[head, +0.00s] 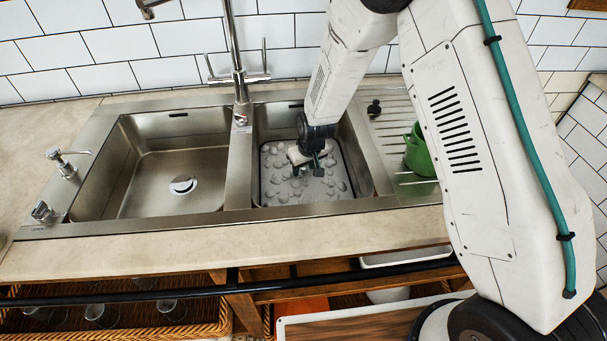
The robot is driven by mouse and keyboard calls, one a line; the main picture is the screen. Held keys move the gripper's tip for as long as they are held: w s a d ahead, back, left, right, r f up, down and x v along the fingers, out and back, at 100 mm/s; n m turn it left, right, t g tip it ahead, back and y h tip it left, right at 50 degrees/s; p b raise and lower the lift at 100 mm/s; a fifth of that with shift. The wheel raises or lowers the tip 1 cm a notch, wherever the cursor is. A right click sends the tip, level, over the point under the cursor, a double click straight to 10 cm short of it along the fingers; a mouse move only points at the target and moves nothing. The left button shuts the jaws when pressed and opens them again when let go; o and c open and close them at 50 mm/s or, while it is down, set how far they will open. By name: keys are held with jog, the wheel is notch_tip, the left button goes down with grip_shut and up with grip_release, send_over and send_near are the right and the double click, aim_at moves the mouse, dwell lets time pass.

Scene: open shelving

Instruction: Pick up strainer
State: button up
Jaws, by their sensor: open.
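My gripper (308,167) reaches down into the right sink basin, with its jaws open. Below it lies a grey tray-like insert (278,188) with several rounded bumps or holes, covering the basin floor; it may be the strainer. My gripper and forearm hide part of it. I cannot tell whether the fingertips touch it. A round metal drain piece (182,185) sits in the floor of the left basin, away from my gripper.
A tall metal faucet (239,82) rises between the basins. A green pot or cup (419,151) and a small black object (374,107) stand on the drainboard at right. The basin walls surround my gripper closely. A black rail (150,295) runs below the counter.

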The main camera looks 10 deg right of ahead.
grip_shut()
dwell(0.3)
